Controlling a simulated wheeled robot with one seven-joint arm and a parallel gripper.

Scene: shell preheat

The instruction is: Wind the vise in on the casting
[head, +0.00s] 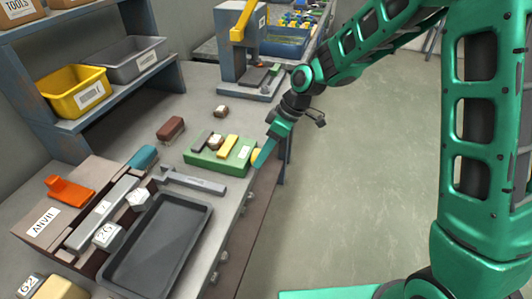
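The vise (207,161) is a green block on the bench, with a grey jaw (201,139) on its left and a yellow jaw (228,146) to the right. A small brownish piece with a pale top, apparently the casting (216,141), sits between the jaws; I cannot tell if both jaws touch it. A yellow knob (256,155) shows at the vise's right end, partly hidden by my gripper. My gripper (261,160) points down at this knob, by the bench's right edge. Its fingers overlap the knob in the picture, and whether they grip it is not clear.
A dark tray (183,207) and a grey bar (192,183) lie in front of the vise. A grey press (227,62) stands at the back. The floor (350,190) right of the bench is clear.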

